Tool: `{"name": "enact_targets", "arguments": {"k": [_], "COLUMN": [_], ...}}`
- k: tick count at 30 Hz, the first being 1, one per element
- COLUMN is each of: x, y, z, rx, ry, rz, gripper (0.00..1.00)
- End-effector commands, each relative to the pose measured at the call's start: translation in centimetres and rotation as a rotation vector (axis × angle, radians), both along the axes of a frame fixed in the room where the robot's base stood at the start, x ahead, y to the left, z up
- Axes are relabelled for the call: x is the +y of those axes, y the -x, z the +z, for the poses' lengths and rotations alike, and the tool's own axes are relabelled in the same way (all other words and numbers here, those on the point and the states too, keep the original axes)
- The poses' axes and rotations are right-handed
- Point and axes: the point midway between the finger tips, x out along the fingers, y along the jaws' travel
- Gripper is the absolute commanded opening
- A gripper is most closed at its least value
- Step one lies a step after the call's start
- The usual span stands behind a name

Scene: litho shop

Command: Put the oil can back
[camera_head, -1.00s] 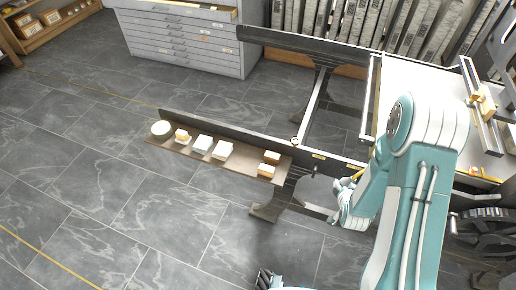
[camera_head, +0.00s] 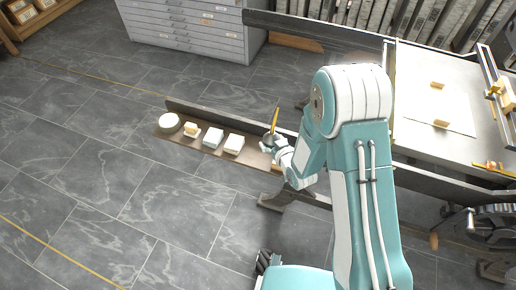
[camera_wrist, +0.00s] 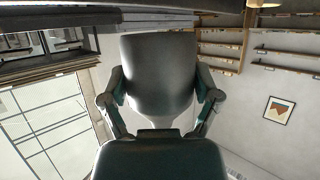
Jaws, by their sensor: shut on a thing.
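The oil can (camera_head: 268,139) is a dark can with a thin yellow spout pointing up in the head view. My gripper (camera_head: 277,147) is shut on it and holds it at the right part of a narrow brown ledge (camera_head: 206,150). I cannot tell whether the can touches the ledge. In the wrist view the can (camera_wrist: 158,70) is a large dark grey body between the two fingers of my gripper (camera_wrist: 162,92). My arm and gripper hide the ledge's right end.
On the ledge are a round pale tub (camera_head: 168,122), a yellowish block on a white base (camera_head: 191,129) and two white blocks (camera_head: 213,139) (camera_head: 234,144). A dark rail (camera_head: 222,116) runs behind. The press bed (camera_head: 450,85) is at right. Floor at left is clear.

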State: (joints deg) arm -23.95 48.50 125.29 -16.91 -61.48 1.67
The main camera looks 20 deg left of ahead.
Motion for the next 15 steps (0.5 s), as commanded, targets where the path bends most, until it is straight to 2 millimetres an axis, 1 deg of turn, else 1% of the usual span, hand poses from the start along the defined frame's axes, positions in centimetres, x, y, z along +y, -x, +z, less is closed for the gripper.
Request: {"name": "enact_targets", "arguments": {"k": [1,2,3,6,9,15], "x": [1.1,1.7,2.0,3.1,4.1,5.4], "y": [-0.5,-0.7,-0.9,-1.6,-2.1,-2.7], "z": [-0.5,-0.8,-1.8,-3.5,-4.9,-6.4], "rx": [-0.001,0.000,0.003,0.003,0.001,0.000], "ry": [-0.001,0.000,0.001,-0.002,-0.003,-0.002], "rz": [0.003,0.003,0.001,0.000,0.000,-0.002], "gripper": [0.42,0.42,0.42,0.42,0.42,0.42]}}
